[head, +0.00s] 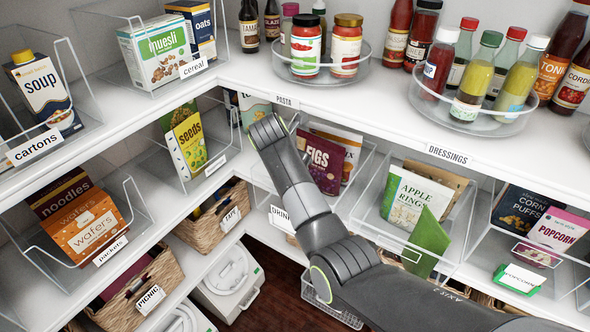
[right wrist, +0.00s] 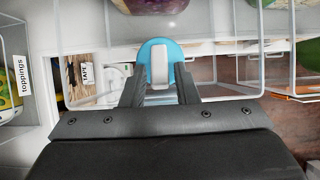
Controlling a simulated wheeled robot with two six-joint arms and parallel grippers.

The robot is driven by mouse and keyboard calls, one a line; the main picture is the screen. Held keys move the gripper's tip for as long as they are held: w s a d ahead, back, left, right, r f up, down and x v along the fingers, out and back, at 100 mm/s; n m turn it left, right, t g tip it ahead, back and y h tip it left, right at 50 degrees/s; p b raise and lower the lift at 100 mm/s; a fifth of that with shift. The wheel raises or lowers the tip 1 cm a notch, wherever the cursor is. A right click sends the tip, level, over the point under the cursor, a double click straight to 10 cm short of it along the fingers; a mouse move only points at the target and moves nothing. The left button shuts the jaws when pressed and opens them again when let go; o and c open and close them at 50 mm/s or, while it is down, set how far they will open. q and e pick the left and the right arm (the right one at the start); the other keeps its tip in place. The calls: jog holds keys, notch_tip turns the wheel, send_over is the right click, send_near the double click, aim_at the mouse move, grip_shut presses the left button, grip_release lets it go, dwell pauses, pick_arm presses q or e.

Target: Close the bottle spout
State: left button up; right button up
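A blue rounded cap (right wrist: 177,52) with an upright pale grey-white tab (right wrist: 159,65), which looks like the spout, is in the right wrist view. The bottle below it is hidden. My right gripper (right wrist: 160,80) has its two dark fingers apart, one on each side of the tab. The tab stands clear of both fingers; I cannot tell whether the fingers touch the blue part. In the head view my right arm crosses the middle shelf, and its gripper is hidden. The blue cap does not show there. My left gripper is in neither view.
Clear bins surround my right arm, including the bin with figs (head: 320,164) and the bin with apple rings (head: 417,197). A turntable of dressing bottles (head: 468,122) stands on the upper shelf. Wicker baskets (head: 214,218) sit below. In the wrist view clear bin walls (right wrist: 63,35) flank the gripper.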

jog(key=shift+o, duration=0.9)
jog(key=b+v, duration=0.2)
jog(key=v, duration=1)
